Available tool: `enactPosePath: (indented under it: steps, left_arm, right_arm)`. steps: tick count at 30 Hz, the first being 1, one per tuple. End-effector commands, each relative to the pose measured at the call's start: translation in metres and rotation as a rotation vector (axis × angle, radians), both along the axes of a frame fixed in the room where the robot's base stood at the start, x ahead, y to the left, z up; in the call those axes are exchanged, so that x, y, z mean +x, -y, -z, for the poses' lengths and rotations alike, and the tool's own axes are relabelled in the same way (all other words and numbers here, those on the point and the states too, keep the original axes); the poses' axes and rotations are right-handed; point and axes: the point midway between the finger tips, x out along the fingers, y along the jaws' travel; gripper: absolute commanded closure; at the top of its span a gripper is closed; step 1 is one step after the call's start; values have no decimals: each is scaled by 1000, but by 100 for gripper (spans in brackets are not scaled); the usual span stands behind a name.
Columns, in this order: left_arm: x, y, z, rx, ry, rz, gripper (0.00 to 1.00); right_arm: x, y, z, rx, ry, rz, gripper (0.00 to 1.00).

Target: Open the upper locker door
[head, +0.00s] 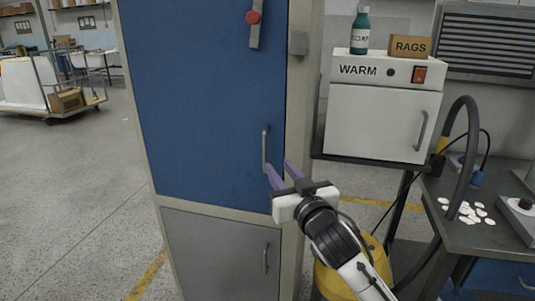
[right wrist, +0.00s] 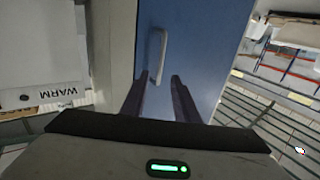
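The upper locker door (head: 205,100) is blue and looks shut. Its upright grey bar handle (head: 265,150) is near the door's right edge. A grey latch bar with a red knob (head: 254,17) is higher on the door. My right gripper (head: 281,171) is open, its two purple fingers apart and empty, just below and right of the handle's lower end. In the right wrist view, the handle (right wrist: 158,55) stands beyond the fingertips (right wrist: 160,76), nearer the left finger; I cannot tell whether they touch. My left gripper is not in view.
A grey lower door (head: 215,255) is under the blue one. A white WARM cabinet (head: 375,118) with a soap bottle (head: 360,32) and RAGS box (head: 410,46) is on the right. A dark bench (head: 470,235) stands at far right.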

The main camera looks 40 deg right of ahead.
Motion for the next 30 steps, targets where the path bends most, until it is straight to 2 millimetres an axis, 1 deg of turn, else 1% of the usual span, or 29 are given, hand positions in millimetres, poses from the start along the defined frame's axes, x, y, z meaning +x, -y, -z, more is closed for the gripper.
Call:
enactPosePath:
  steps: [9, 15, 21, 28, 29, 30]
  left_arm:
    - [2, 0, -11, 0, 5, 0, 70]
    - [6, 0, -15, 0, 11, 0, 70]
    - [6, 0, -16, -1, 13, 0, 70]
    - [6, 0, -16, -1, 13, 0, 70]
    - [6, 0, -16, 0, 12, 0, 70]
    - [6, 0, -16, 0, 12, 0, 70]
  right_arm:
    - [55, 16, -1, -3, -3, -1, 72]
    - [81, 22, 1, -2, -4, -2, 72]
    - [91, 25, 1, -2, -4, -2, 72]
    - [91, 25, 2, -2, -5, -3, 72]
    - [91, 25, 2, -2, -5, -3, 76]
    - [91, 25, 2, -2, -5, -3, 82]
